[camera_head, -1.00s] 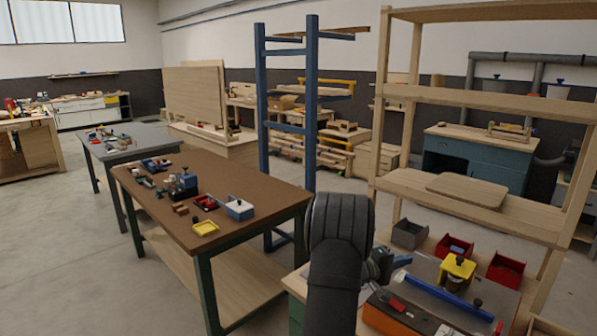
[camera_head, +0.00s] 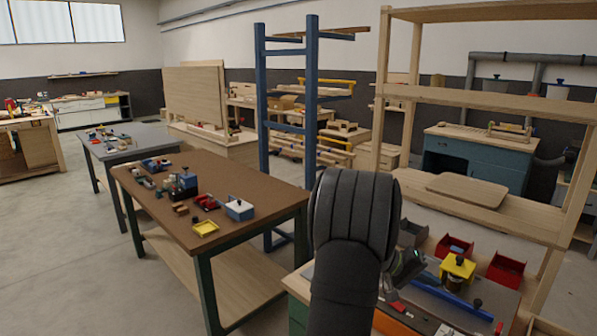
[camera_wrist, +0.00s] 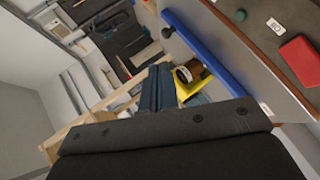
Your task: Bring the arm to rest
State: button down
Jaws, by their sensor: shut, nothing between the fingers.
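My dark arm (camera_head: 350,220) rises in the middle of the head view, in front of the workbench at the lower right. My gripper (camera_wrist: 157,85) shows in the wrist view with its dark fingers together and nothing between them. In the head view only a small part of it shows beside the arm, above the bench; the rest is hidden. The wrist view is tilted and shows a blue bar (camera_wrist: 215,50) and a yellow block (camera_wrist: 192,82) beyond the fingers. I see no contact between the gripper and either of them.
The blue bar (camera_head: 450,298), yellow block (camera_head: 457,269) and red bins (camera_head: 505,269) are on the bench right of my arm. A grey bin (camera_head: 411,233) is partly hidden by the arm. A wooden shelf (camera_head: 470,216) stands behind. A brown table (camera_head: 240,172) is at left.

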jog(key=s+a+r+m+t+y, duration=0.1)
jog(key=s+a+r+m+y, duration=0.3)
jog(key=s+a+y, duration=0.1)
jog(key=shift+s+a+r+m+y, duration=0.15)
jog(key=shift+s+m+y, duration=0.25)
jog(key=shift+y, duration=0.9)
jog(key=shift+s, duration=0.1)
jog(key=c, duration=1.3)
grip_release()
jog(key=shift+c, duration=0.2)
jog(key=o, duration=0.3)
jog(key=shift+a+r+t, duration=0.1)
jog(key=shift+r+t, duration=0.1)
jog(key=shift+t, duration=0.1)
jog(key=o, duration=1)
jog(key=a+r+t+y, duration=0.1)
jog(key=r, duration=0.1)
jog(key=a+r+m+t+y, duration=0.1)
jog(key=a+r, duration=0.1)
jog(key=a+r+t+y, duration=0.1)
jog(key=r, duration=0.1)
jog(key=shift+a+r+m+t, duration=0.15)
jog(key=shift+m+t, duration=0.25)
jog(key=shift+o, duration=0.2)
jog(key=x, duration=1)
